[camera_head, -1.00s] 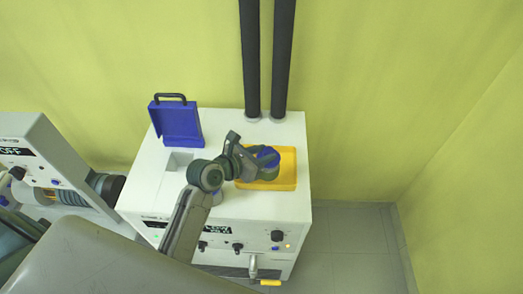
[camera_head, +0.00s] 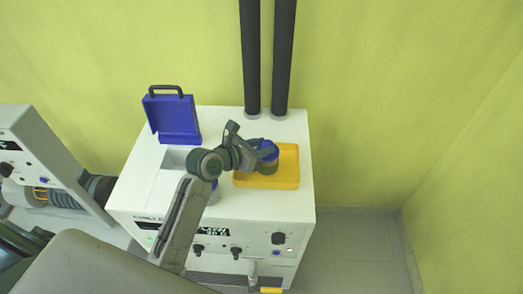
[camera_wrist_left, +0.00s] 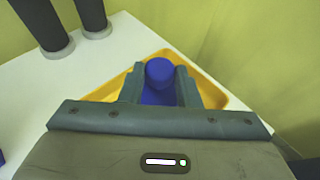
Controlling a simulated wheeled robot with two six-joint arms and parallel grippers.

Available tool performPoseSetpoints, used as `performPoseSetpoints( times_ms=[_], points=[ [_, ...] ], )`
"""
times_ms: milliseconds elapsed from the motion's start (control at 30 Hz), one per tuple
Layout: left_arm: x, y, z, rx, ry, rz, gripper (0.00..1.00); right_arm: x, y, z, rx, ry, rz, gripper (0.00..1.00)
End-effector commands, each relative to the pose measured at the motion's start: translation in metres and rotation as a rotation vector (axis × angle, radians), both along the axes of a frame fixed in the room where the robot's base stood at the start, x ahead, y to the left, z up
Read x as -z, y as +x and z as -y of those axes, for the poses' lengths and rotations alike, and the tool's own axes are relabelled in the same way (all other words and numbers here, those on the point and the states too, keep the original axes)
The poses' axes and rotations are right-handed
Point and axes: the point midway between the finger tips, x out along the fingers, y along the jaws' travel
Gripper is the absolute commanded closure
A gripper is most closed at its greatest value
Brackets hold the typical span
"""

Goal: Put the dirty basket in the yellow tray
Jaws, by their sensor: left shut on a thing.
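The basket (camera_head: 268,150) has a blue top and is in or just above the yellow tray (camera_head: 289,178) on the white machine. My left gripper (camera_head: 262,155) is shut on the basket. In the left wrist view the blue basket (camera_wrist_left: 159,74) sits between the two fingers, with the yellow tray (camera_wrist_left: 215,97) around and behind it. The gripper hides the lower part of the basket, so I cannot tell whether it touches the tray floor. My right gripper is not in view.
The white machine (camera_head: 240,120) has an open blue lid (camera_head: 172,118) with a black handle beside an opening (camera_head: 175,160). Two dark vertical pipes (camera_head: 267,60) rise at its back. Another machine (camera_head: 45,150) stands at the left. Yellow walls close off the back and right.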

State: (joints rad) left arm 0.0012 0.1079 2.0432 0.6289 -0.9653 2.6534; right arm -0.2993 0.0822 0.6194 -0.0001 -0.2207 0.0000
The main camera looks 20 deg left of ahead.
Motion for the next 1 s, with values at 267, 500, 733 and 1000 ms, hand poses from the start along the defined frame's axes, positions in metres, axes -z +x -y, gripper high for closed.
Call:
performPoseSetpoints(
  times_ms=[267, 500, 733, 1000],
  points=[
    [0.0, 0.0, 0.0, 0.0, 0.0, 0.001, 1.0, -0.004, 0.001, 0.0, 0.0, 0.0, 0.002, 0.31],
    [0.001, 0.0, 0.0, 0.0, 0.0, 0.0, 0.49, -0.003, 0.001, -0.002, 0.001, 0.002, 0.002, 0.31],
    [-0.001, -0.001, 0.0, 0.001, 0.001, 0.002, 0.49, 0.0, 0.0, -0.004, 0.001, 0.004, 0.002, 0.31],
    [-0.016, -0.036, -0.021, 0.002, 0.007, 0.002, 0.49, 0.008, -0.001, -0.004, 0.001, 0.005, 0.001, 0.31]
  ],
)
